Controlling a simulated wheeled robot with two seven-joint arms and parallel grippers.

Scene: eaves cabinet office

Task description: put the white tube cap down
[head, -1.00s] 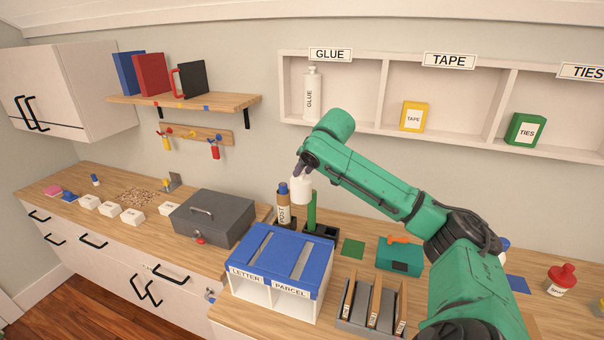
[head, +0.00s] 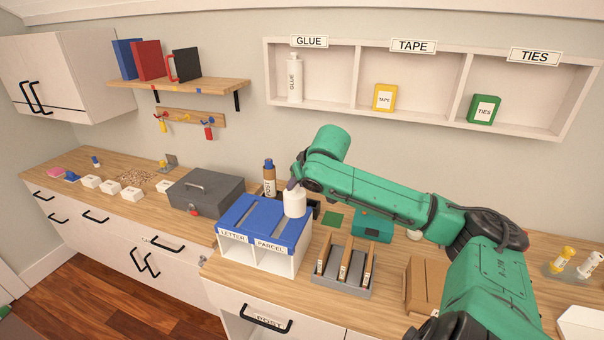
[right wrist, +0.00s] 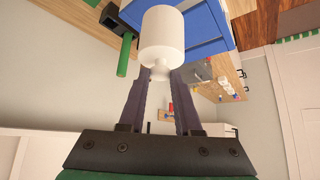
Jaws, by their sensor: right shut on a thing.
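My right gripper (head: 292,186) is shut on the white tube cap (head: 294,204), a white cylinder with a narrower neck. In the right wrist view the cap (right wrist: 162,42) sits at the tips of the two dark fingers (right wrist: 161,78), its neck between them. In the head view the cap overlaps the back right of the blue-topped letter and parcel sorter (head: 262,235); I cannot tell its exact height. A green tube (right wrist: 125,56) shows uncapped in the right wrist view; in the head view it is hidden. My left gripper is not in view.
A grey cash box (head: 205,191) is at left. A slotted grey rack (head: 343,275), a teal box (head: 372,227) and a green square (head: 333,219) are at right. Bare wood lies before the rack.

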